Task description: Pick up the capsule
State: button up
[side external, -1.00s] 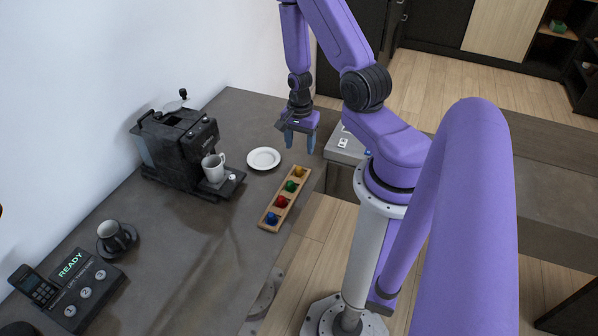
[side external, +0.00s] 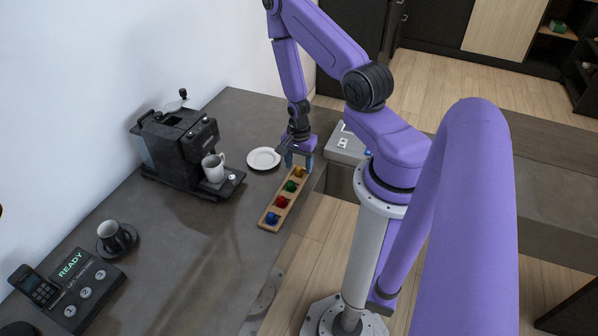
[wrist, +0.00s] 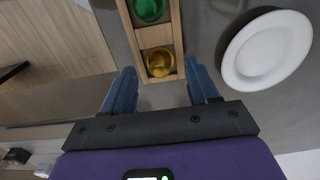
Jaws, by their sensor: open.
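A wooden tray (side external: 265,226) on the counter holds a row of coloured capsules. The gold capsule (side external: 299,172) is at the tray's far end, then the green capsule (side external: 291,186), the red capsule (side external: 282,202) and the blue capsule (side external: 272,218). My gripper (side external: 299,163) is open and empty, pointing down over the far end of the tray. In the wrist view the gold capsule (wrist: 160,62) lies just ahead of the gap between my blue fingers (wrist: 163,88), with the green capsule (wrist: 149,8) beyond it. The fingers do not appear to touch the capsule.
A white plate (side external: 263,158) lies left of the tray. A black coffee machine (side external: 178,146) with a white mug (side external: 213,168) stands farther left. A grey box (side external: 345,146) is right of my gripper.

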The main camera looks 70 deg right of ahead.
aim_at(299, 168)
jog(key=shift+f, duration=0.6)
grip_shut()
jog(key=shift+r, duration=0.1)
notch_tip(299, 168, up, 10)
dwell(0.7)
